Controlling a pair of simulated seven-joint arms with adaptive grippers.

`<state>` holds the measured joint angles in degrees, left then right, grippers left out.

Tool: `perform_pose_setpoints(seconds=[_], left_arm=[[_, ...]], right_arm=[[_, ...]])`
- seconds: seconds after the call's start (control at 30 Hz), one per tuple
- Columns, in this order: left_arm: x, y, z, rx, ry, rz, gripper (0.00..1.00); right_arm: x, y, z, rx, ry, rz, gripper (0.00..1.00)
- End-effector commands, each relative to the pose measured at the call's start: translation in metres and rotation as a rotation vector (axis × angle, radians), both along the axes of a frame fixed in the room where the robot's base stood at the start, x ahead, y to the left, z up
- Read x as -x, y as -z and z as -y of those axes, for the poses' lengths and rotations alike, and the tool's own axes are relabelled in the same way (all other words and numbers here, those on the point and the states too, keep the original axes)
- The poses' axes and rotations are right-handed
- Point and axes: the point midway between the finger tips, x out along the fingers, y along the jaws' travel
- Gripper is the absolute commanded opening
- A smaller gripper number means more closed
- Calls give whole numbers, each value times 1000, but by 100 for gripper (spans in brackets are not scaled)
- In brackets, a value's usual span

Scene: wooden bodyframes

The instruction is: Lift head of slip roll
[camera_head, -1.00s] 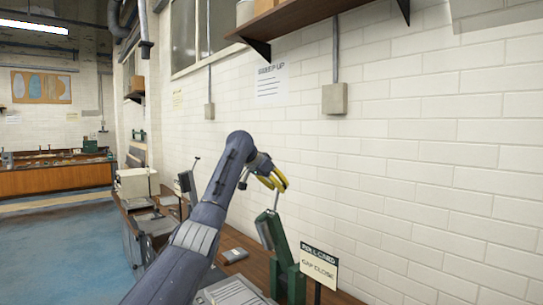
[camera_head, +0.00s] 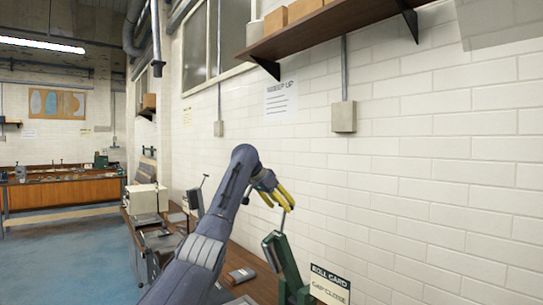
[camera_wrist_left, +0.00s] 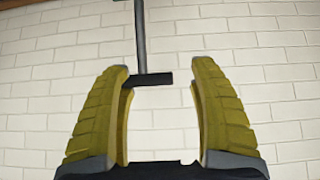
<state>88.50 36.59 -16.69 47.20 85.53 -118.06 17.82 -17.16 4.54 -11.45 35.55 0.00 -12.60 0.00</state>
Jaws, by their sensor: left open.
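A green machine (camera_head: 287,262), which looks like the slip roll, stands on the bench at the lower right of the head view. Its tall part leans, and a thin rod rises from its top. I cannot tell which part is its head. My left gripper (camera_head: 282,203) has yellow fingers and is just above the machine, near the rod. It is open; in the left wrist view the fingers (camera_wrist_left: 164,95) stand wide apart. A grey rod with a dark crossbar (camera_wrist_left: 150,79) shows between them; I cannot tell what it belongs to. The right gripper is out of view.
A sign reading "ROLL CARD" (camera_head: 329,287) stands right of the machine. A small grey box (camera_head: 240,275) lies on the bench to its left. A white brick wall (camera_head: 400,190) is close behind. A wooden shelf (camera_head: 310,28) hangs above.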

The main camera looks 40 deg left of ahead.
Motion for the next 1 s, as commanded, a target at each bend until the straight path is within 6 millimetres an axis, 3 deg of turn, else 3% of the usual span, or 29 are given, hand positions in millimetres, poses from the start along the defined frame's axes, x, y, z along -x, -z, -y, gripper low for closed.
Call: perform_pose_setpoints(seconds=[0.03, 0.23, 0.37, 1.0], left_arm=[[5, -66, 8, 30, 11, 107, 85], [9, -74, 8, 27, 12, 101, 85], [11, -78, 7, 23, 13, 94, 85], [23, -110, 4, 17, 14, 88, 85]], right_arm=[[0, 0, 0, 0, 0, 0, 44], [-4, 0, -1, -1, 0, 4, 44], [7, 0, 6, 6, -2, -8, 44], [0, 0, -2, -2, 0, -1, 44]])
